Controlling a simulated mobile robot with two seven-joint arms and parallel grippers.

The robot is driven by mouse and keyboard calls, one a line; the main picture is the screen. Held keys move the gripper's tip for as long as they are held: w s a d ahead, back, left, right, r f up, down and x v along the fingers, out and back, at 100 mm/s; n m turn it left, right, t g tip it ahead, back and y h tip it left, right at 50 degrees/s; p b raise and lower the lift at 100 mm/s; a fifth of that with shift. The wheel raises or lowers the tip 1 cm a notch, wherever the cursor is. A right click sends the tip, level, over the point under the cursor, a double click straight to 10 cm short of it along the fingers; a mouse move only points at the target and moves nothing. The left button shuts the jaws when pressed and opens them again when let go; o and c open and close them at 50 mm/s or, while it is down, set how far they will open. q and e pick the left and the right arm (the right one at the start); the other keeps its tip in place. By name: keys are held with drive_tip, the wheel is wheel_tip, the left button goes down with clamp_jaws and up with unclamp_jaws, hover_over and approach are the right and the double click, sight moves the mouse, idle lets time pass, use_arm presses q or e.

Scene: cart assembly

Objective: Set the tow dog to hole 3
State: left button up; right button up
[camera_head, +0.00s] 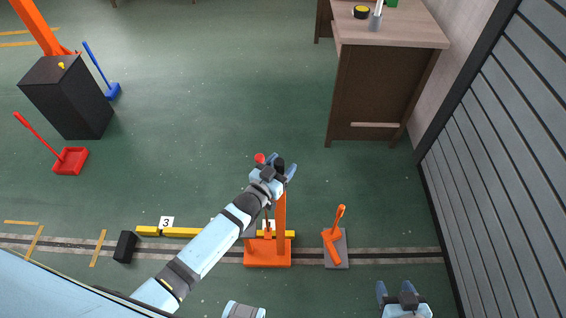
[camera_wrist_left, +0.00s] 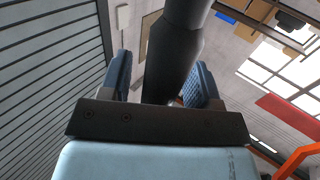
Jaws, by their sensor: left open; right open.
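An orange upright device (camera_head: 267,254), seemingly the tow dog, stands on the floor track with a tall post. A black grip (camera_head: 279,163) tops the post and a red knob (camera_head: 260,158) shows beside it. A yellow bar (camera_head: 180,232) runs along the track behind the device, with a white "3" label (camera_head: 167,222) at its left part. Other labels are hidden by my left arm. My left gripper (camera_head: 281,168) is open at the black grip; in the left wrist view the dark grip (camera_wrist_left: 172,60) passes between its fingers. My right gripper (camera_head: 395,290) is open and empty at lower right.
An orange lever on a grey plate (camera_head: 337,250) stands right of the device. A black block (camera_head: 125,247) sits at the bar's left end. A brown desk (camera_head: 380,90) and a grey shutter wall (camera_head: 500,150) bound the right.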

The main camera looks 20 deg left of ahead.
use_arm(q)
drive_tip(key=shift+w+d, duration=0.1)
drive_tip(key=shift+w, duration=0.25)
clamp_jaws()
drive_tip(key=s+a+b, duration=0.1)
drive_tip(key=s+a, duration=0.4)
drive_tip(key=a, duration=1.4)
drive_tip(key=s+a+b, duration=0.1)
drive_tip(key=s+a, duration=0.5)
drive_tip(key=a, duration=1.3)
drive_tip(key=s+a+b, duration=0.1)
drive_tip(key=s+a, duration=0.4)
drive_tip(key=a, duration=1.4)
drive_tip(key=shift+s+a, duration=0.35)
drive_tip(key=shift+a, duration=0.05)
unclamp_jaws()
